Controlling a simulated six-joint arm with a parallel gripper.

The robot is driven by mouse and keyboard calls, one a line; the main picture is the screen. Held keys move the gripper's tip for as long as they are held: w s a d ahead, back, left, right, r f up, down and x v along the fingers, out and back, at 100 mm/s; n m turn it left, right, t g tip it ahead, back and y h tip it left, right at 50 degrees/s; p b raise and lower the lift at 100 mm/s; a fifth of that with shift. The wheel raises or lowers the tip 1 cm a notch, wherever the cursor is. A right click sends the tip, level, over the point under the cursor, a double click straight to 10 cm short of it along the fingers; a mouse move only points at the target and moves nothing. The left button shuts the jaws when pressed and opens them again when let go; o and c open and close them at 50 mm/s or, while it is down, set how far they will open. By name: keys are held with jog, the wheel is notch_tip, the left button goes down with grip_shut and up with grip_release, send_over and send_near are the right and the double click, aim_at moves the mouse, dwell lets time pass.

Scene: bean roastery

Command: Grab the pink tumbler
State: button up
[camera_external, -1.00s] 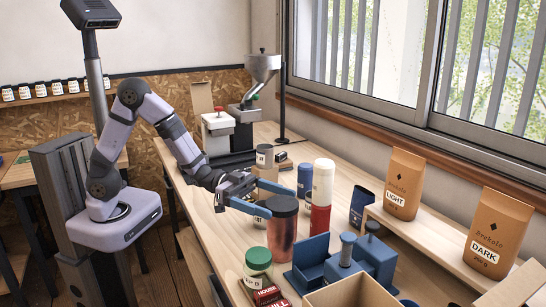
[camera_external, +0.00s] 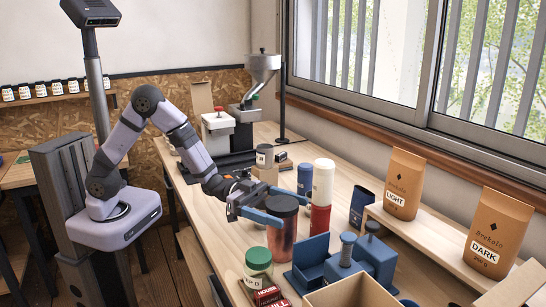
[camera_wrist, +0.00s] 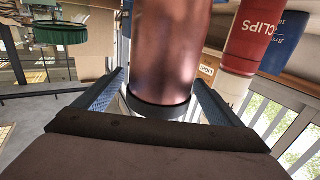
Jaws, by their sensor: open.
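The gripper is open. I cannot tell whether either finger touches the tumbler.
A red and white container (camera_external: 320,200) and a blue can (camera_external: 304,180) stand close behind the tumbler. A green-lidded jar (camera_external: 258,262) stands in front. A blue fixture (camera_external: 345,262) and an open box (camera_external: 350,295) lie to the right. The bench's left side has free room.

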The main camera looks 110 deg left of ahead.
aim_at(295, 212)
jog(key=shift+p+x, duration=0.3)
jog(key=shift+x, duration=1.25)
jog(key=c, duration=1.7)
jog(key=shift+r, duration=0.1)
